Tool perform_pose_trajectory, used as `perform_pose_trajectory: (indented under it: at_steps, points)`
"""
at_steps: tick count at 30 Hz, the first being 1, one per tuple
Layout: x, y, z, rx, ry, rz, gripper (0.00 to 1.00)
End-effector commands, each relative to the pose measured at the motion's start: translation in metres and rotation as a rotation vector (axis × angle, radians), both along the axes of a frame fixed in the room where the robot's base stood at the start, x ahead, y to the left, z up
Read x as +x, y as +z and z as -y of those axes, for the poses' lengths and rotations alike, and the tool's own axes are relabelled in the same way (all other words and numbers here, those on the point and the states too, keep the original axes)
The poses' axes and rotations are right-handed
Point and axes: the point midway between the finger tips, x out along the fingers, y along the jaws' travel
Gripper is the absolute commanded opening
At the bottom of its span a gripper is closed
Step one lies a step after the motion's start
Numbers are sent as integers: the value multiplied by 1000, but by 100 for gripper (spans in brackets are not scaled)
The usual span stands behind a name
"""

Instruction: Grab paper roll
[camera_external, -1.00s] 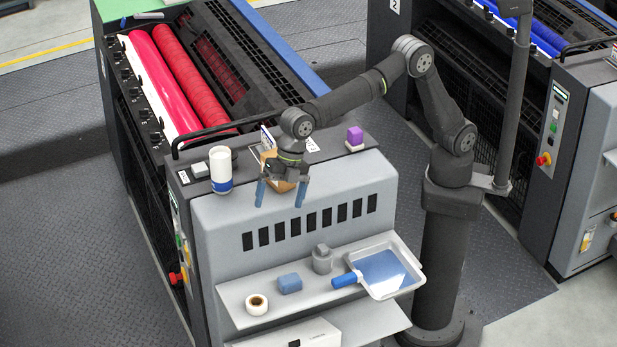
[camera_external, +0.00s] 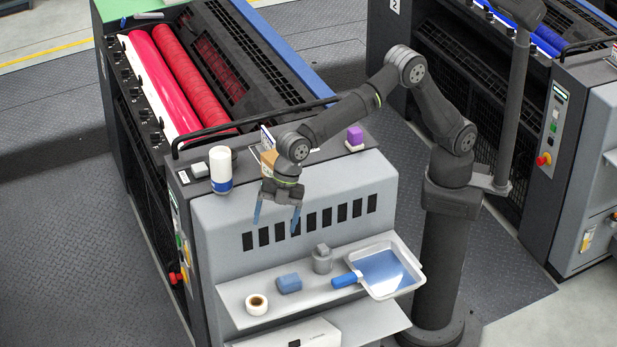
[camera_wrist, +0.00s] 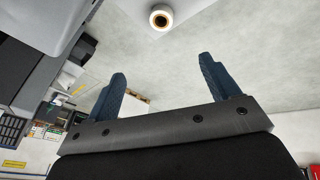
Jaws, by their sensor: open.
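The paper roll (camera_external: 257,304) is a small white ring with a dark core hole. It lies flat near the left end of the grey shelf (camera_external: 240,290) on the front of the machine. In the wrist view the paper roll (camera_wrist: 161,17) shows at the top edge, beyond the fingertips. My gripper (camera_external: 276,226) is open and empty, in front of the slotted panel, above the shelf and apart from the roll. Its two blue fingers also show in the wrist view, where the gripper (camera_wrist: 162,70) has nothing between them.
On the shelf, a blue block (camera_external: 289,283), a grey container (camera_external: 322,260) and a tray (camera_external: 412,281) with a blue-handled tool (camera_external: 346,280) stand right of the roll. A lower shelf holds a white box (camera_external: 315,335).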

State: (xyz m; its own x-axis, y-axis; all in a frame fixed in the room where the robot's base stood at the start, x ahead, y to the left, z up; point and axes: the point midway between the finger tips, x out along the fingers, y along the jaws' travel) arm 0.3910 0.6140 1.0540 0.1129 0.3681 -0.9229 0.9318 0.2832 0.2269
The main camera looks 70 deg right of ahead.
Motion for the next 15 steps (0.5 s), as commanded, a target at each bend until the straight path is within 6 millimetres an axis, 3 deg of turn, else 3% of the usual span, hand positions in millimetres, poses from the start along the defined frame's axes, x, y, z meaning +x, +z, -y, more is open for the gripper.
perform_pose_trajectory:
  at_steps: [6, 15]
  points:
    - [-1, -47, -20, 39, -369, -138, 81]
    - [-1, -77, -31, 73, -618, -227, 81]
